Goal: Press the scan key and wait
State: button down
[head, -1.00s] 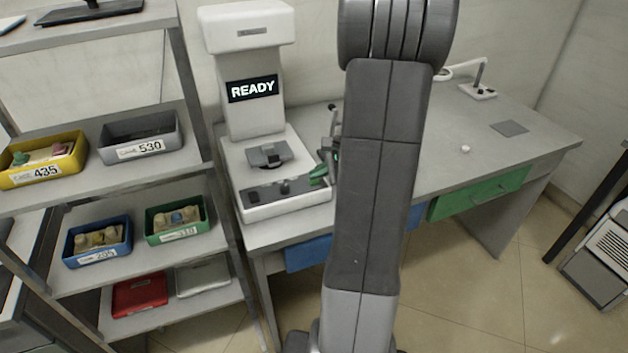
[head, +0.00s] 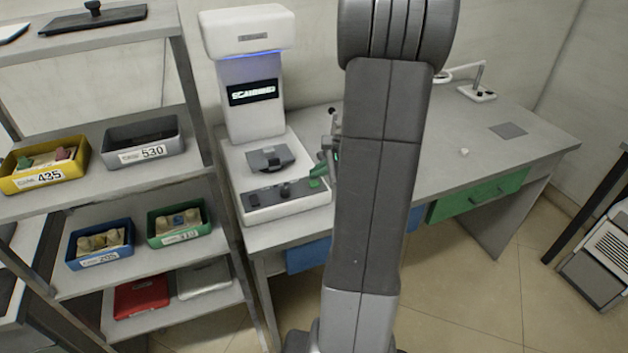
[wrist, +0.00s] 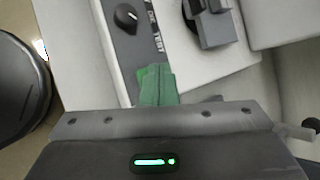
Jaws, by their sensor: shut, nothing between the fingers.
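The scanner (head: 250,115) is a white machine on the desk with a tall column, a head and a low base. Its dark display (head: 252,92) shows blurred lettering that looks like "SCANNING", and a blue light glows under the head. A bright green key (head: 315,184) is at the right end of the dark control strip (head: 270,196). My gripper (head: 318,172) has green fingers, shut and empty, just above or at this key; contact cannot be told. In the wrist view the fingers (wrist: 158,88) partly cover the brighter green key (wrist: 141,74).
A grey clamp-like piece (head: 268,158) sits on the scanner's base. A black knob (wrist: 126,17) is on the strip near a "TEST" label. A shelf rack (head: 150,175) with labelled bins stands at left. The desk (head: 480,135) is mostly clear at right; my arm hides its middle.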

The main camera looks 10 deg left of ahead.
aim_at(318, 184)
notch_tip(318, 184, up, 5)
jog(key=p, duration=0.4)
dwell(0.3)
dwell(0.5)
